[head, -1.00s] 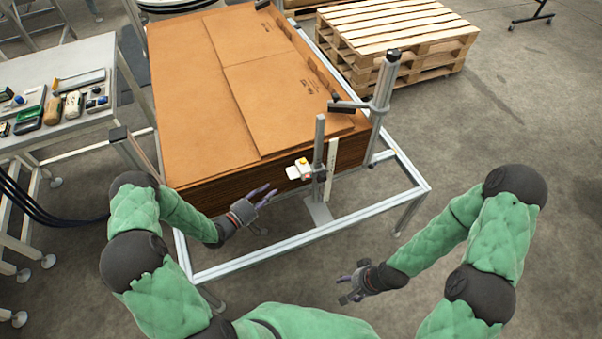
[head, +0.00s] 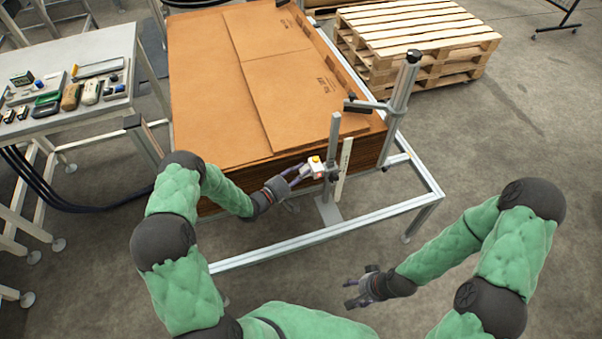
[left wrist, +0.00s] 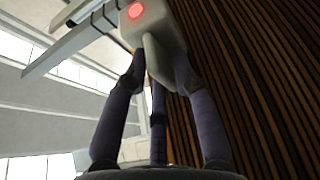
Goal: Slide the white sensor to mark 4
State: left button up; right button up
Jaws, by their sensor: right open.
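My left gripper (head: 297,178) reaches the sensor from the left. In the left wrist view its fingers (left wrist: 158,85) are at the lower end of the sensor (left wrist: 153,35), whose red light shows. I cannot tell whether they grip it. My right gripper (head: 358,292) is open and empty, low and away from the post.
The brown cardboard stack (head: 225,90) lies behind the post inside a metal frame (head: 300,243). A thicker post with an arm (head: 402,95) stands at the right corner. A side table (head: 50,120) with several small items is at left; wooden pallets (head: 415,40) are behind.

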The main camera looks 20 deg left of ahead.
pick_arm(q)
grip_shut()
jog(key=shift+w+r+p, duration=0.1)
jog(key=shift+r+p, duration=1.3)
jog(key=shift+r, duration=1.4)
jog(key=shift+f, duration=0.1)
grip_release()
jog(key=v, duration=1.2)
